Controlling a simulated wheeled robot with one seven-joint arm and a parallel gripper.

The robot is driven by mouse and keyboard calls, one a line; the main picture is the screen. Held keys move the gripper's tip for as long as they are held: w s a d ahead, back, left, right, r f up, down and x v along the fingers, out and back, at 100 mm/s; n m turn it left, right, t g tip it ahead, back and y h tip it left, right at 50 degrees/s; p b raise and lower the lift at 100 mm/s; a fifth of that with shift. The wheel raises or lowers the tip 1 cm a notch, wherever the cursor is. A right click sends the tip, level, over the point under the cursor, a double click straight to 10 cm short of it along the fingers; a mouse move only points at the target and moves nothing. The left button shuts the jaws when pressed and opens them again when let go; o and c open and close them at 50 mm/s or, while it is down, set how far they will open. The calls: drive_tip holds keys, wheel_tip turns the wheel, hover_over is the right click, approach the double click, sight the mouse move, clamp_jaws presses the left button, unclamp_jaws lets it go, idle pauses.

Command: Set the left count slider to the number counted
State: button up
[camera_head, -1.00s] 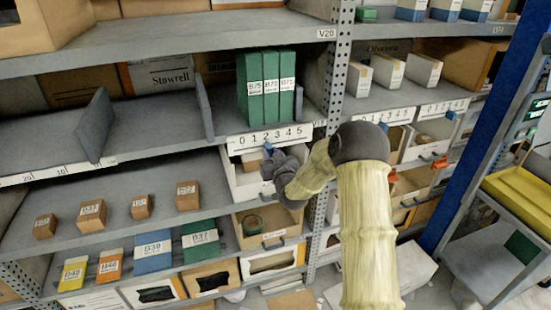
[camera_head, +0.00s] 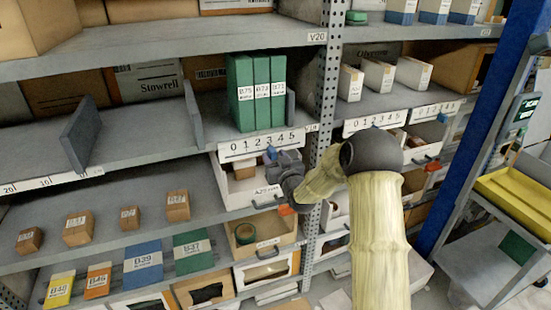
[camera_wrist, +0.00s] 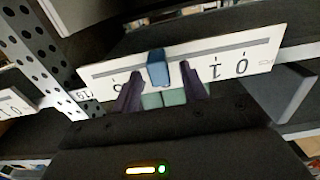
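The left count slider is a white plate (camera_head: 240,156) numbered 0 to 5, on the shelf edge below three green binders (camera_head: 240,95). Its blue knob (camera_head: 271,153) appears near the 3. In the wrist view the plate is upside down, with the blue knob (camera_wrist: 157,68) covering a digit; 0 and 1 show to its right. My gripper (camera_head: 276,157) is at the plate. In the wrist view its two dark fingers (camera_wrist: 161,84) are apart, one on each side of the knob, with visible gaps. I cannot tell whether either finger touches it.
A second numbered plate (camera_head: 405,117) with a blue knob is on the bay to the right, past the perforated post (camera_head: 327,95). Open bins (camera_head: 262,235) lie below my gripper. A grey divider (camera_head: 80,133) stands left of the binders. A cart with a yellow tray (camera_head: 515,200) is at right.

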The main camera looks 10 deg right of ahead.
drive_tip(key=shift+s, duration=0.1)
drive_tip(key=shift+s+d+f, duration=0.1)
drive_tip(key=shift+s+d, duration=0.1)
drive_tip(key=shift+s, duration=0.35)
drive_tip(key=b+v, duration=0.4)
drive_tip(key=v, duration=1.2)
drive_tip(key=shift+a, duration=0.1)
drive_tip(key=s+f+m+g+h+p, duration=0.1)
drive_tip(key=s+g+h+p, duration=0.1)
drive_tip(key=s+g, duration=0.5)
drive_tip(key=s+d+f+m+g+h+p, duration=0.1)
drive_tip(key=s+g, duration=0.6)
drive_tip(key=s, duration=0.8)
drive_tip(key=shift+s+d+f+m+g+h+p, duration=0.25)
drive_tip(key=shift+d+f+m+g+h+p, duration=0.35)
drive_tip(key=shift+p, duration=0.6)
drive_tip(key=shift+a+r, duration=0.1)
drive_tip(key=shift+a, duration=0.15)
idle(0.3)
